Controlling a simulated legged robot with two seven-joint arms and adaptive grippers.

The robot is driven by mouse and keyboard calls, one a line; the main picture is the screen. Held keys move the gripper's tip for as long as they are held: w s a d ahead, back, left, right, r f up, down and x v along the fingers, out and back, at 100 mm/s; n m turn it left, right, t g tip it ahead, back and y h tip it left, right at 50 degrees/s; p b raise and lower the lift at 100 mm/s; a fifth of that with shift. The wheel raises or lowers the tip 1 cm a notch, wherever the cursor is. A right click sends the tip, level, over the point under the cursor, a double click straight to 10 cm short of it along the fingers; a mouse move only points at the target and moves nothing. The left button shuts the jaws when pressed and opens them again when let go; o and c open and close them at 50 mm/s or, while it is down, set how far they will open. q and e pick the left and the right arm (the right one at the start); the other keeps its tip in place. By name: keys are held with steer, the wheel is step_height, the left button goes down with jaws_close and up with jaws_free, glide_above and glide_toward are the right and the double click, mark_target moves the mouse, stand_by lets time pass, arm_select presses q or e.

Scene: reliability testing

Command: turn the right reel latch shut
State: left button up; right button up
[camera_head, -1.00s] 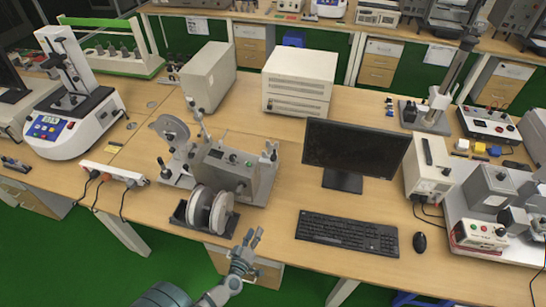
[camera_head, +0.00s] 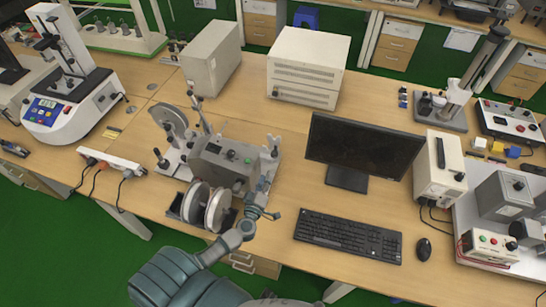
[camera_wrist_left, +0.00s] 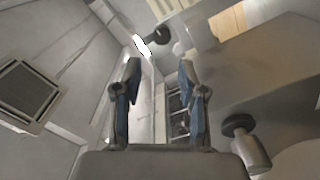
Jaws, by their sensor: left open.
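The grey reel machine (camera_head: 225,160) stands on the bench, with two pale reels (camera_head: 217,207) at its front. A small upright fitting (camera_head: 272,150) stands at its right end; I cannot tell for certain whether this is the right reel latch. My left gripper (camera_head: 263,201) is open and empty beside the machine's front right corner. In the left wrist view its two fingers (camera_wrist_left: 158,90) are apart with nothing gripped between them. A dark knob (camera_wrist_left: 240,125) lies right of the fingers there, and another dark knob (camera_wrist_left: 153,38) lies beyond them. My right gripper is not in view.
A keyboard (camera_head: 347,237) and a monitor (camera_head: 364,146) stand right of the gripper. A power strip (camera_head: 112,158) with plugs lies to the left of the machine. A grey box (camera_head: 211,58) and a white cabinet (camera_head: 306,68) stand behind it. The wood between machine and monitor is clear.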

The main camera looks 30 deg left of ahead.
mark_target(274, 157)
arm_select(q)
steer(key=x, duration=1)
steer(key=shift+a+f+b, duration=0.2)
steer(key=shift+f+b, duration=0.05)
steer(key=shift+b, duration=0.05)
steer(key=shift+w+a, duration=0.2)
steer(key=shift+w, duration=0.15)
steer(key=shift+d, duration=0.35)
steer(key=shift+c, duration=0.6)
steer(key=shift+r, duration=0.1)
jaws_close()
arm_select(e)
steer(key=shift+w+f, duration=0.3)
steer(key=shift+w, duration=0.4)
